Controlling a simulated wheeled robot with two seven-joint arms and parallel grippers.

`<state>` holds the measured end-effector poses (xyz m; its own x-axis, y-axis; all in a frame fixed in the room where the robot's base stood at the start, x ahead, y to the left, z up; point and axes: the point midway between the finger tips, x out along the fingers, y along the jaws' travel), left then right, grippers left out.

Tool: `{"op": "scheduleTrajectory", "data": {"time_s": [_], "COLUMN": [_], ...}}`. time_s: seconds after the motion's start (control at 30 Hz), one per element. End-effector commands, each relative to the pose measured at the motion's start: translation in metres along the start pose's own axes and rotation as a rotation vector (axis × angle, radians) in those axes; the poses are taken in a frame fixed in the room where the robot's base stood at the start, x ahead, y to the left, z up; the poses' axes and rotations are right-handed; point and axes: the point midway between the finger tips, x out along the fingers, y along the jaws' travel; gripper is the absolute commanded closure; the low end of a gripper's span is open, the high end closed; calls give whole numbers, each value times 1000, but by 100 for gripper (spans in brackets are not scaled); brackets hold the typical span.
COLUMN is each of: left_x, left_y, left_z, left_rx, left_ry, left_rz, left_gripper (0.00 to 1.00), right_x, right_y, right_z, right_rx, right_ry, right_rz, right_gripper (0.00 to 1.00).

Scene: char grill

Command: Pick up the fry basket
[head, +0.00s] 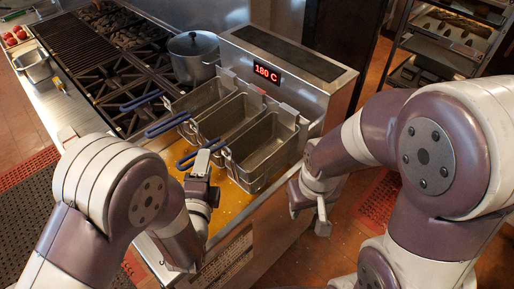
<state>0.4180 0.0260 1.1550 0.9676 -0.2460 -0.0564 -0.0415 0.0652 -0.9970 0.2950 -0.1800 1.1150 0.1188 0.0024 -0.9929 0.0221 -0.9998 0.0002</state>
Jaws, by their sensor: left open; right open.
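Several metal fry baskets with blue handles sit side by side at the fryer: the right one (266,150), the middle one (230,117) and the left one (201,97). Their blue handles point left, toward the range. My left gripper (204,160) is open at the blue handle (186,161) of the right basket. Its fingers overlap the handle in view, and I cannot tell whether they touch it. My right gripper (322,214) is open and empty, to the right of the baskets and apart from them.
The fryer (290,59) shows 180 C on its display, with yellow oil (232,201) below the baskets. A rack with trays (450,35) stands at the far right.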

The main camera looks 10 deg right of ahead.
Motion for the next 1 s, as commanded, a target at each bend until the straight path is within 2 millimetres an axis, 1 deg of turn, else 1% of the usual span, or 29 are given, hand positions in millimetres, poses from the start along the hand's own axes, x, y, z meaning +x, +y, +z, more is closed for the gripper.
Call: {"op": "scheduleTrajectory", "data": {"time_s": [0.13,0.27,0.33,0.43,0.6,0.63,0.67,0.7,0.73,0.77,1.0], "left_x": [17,42,53,61,62,62,62,62,62,62,62], "left_y": [-2,-3,-1,1,2,2,2,2,2,2,2], "left_z": [-2,-8,-7,-7,-8,-8,-8,-8,-8,-8,-8], "left_rx": [0,0,-1,-1,-2,-2,-2,-2,-2,-2,-2], "left_ry": [0,0,-1,0,0,1,1,1,1,1,1], "left_rz": [2,1,2,1,0,0,0,0,1,1,1], "left_gripper": [57,57,57,57,57,60,70,83,93,100,100], "right_x": [-9,-23,-24,-25,-24,-24,-24,-24,-24,-24,-24], "right_y": [0,0,0,0,0,0,0,0,0,0,0], "right_z": [-1,-3,-3,-3,-3,-3,-3,-3,-3,-3,-3], "right_rx": [0,0,0,0,0,0,0,0,0,0,0], "right_ry": [0,0,0,0,0,0,0,0,0,0,0], "right_rz": [0,0,0,0,0,0,0,0,0,0,0], "right_gripper": [57,57,57,57,57,57,57,57,57,57,57]}}
